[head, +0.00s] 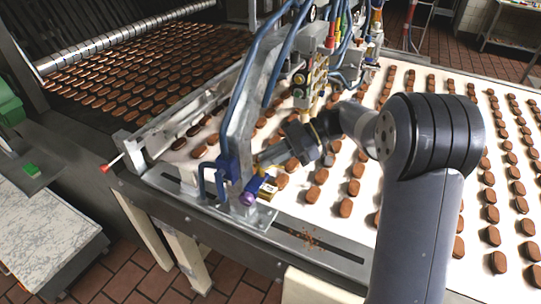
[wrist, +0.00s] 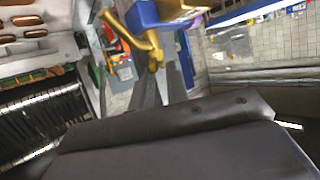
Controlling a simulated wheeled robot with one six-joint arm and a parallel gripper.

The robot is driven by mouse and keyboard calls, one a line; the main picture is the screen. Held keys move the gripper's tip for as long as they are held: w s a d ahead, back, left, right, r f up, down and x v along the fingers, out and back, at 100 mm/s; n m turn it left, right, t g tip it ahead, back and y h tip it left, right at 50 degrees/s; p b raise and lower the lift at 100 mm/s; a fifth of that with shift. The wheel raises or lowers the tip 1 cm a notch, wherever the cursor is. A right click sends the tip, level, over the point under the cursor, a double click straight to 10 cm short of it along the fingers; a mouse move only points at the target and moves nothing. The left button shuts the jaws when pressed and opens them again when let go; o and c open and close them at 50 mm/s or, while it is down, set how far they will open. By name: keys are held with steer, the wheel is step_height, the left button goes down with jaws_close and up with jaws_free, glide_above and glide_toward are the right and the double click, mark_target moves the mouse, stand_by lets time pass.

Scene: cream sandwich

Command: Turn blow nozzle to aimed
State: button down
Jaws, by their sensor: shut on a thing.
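The blow nozzle, a brass-coloured part on a blue and purple mount (head: 266,189), sits at the near edge of the conveyor beside a grey metal bracket. In the wrist view its brass part (wrist: 143,38) hangs from a blue body at the top, tilted. My gripper (head: 264,163) reaches it from the right, its tips at the brass and blue parts. In the wrist view my dark fingers (wrist: 160,82) stand close together at the lower end of the brass part, shut on it. The exact contact is partly hidden.
A white conveyor belt (head: 330,205) carries rows of brown biscuits under and behind my arm. Blue hoses (head: 245,85) and valves (head: 325,65) rise just behind the nozzle. A red-tipped rod (head: 106,168) sticks out at left. A marbled table (head: 45,225) stands at lower left.

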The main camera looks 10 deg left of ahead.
steer(key=shift+f+m+t+b, duration=0.1)
steer(key=shift+m+t+b, duration=0.2)
steer(key=shift+b, duration=0.45)
steer(key=shift+s+a+r+m+t+h+b, duration=0.1)
steer(key=shift+s+m+t+h+b, duration=0.4)
steer(key=shift+m+t+b, duration=2)
steer(key=shift+s+a+r+m+t+h+b, duration=0.1)
steer(key=shift+s+m+t+h+b, duration=0.45)
steer(key=shift+m+t+b, duration=1.9)
steer(key=shift+s+a+r+m+t+h+b, duration=0.1)
steer(key=shift+s+m+t+h+b, duration=0.4)
steer(key=shift+m+t+b, duration=1.95)
steer(key=shift+w+f+t+h, duration=0.1)
steer(key=shift+f+t+h, duration=0.2)
steer(key=shift+t+h, duration=0.3)
